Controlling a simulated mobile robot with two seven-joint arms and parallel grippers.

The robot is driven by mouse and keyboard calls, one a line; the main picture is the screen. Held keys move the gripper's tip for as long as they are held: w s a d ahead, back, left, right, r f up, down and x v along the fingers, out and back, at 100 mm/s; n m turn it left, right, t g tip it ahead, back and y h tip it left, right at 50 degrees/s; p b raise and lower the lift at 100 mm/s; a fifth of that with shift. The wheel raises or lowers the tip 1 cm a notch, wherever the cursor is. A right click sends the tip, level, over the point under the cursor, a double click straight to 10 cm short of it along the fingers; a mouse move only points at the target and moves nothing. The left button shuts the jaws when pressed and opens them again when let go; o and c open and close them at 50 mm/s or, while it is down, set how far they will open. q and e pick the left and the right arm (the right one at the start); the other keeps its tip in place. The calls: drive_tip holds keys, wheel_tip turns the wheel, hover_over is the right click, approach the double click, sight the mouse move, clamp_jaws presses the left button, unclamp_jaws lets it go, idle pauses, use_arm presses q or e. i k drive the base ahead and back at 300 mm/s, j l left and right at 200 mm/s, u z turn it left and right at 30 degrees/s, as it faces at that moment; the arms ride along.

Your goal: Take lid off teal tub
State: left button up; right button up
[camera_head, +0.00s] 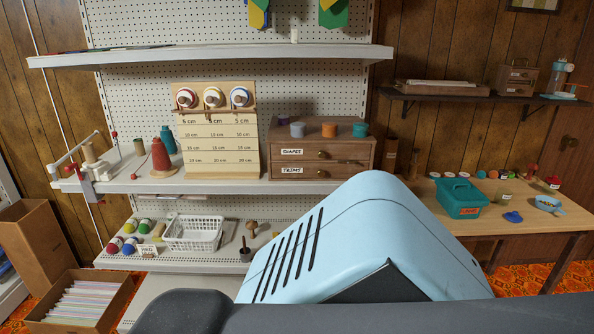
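A teal tub (462,206) stands on the wooden table at the right. Its teal lid (461,188) sits on top, with what looks like a handle in the middle. An orange label is on the tub's front. A much smaller teal pot (360,129) stands at the right end of the drawer box top. Neither of my grippers is in view, so I cannot see whether they are open or shut.
The wooden table (560,222) also bears a light-blue bowl (548,203), a blue item (513,217), a small green pot (503,200) and a row of small coloured items at the back. A wooden drawer box (322,151) stands on the shelf to the left.

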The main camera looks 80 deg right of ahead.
sight(459, 191)
drive_tip(key=k+z, duration=0.1)
drive_tip(key=z, duration=3.55)
drive_tip(key=i+u, duration=0.1)
drive_tip(key=u, duration=0.25)
drive_tip(key=i+l+u, duration=0.1)
drive_tip(key=u, duration=0.3)
drive_tip(key=i+l+u, duration=0.15)
drive_tip(key=l, duration=0.15)
drive_tip(key=i+l+u, duration=0.15)
drive_tip(key=l, duration=0.15)
drive_tip(key=i+l+u, duration=0.2)
drive_tip(key=i+l, duration=0.1)
drive_tip(key=l, duration=0.35)
drive_tip(key=i+l+u, duration=0.15)
drive_tip(key=l, duration=0.35)
drive_tip(key=i+l, duration=0.1)
drive_tip(key=l, duration=0.35)
drive_tip(key=i+l+u, duration=0.15)
drive_tip(key=l, duration=0.3)
drive_tip(key=k, duration=0.05)
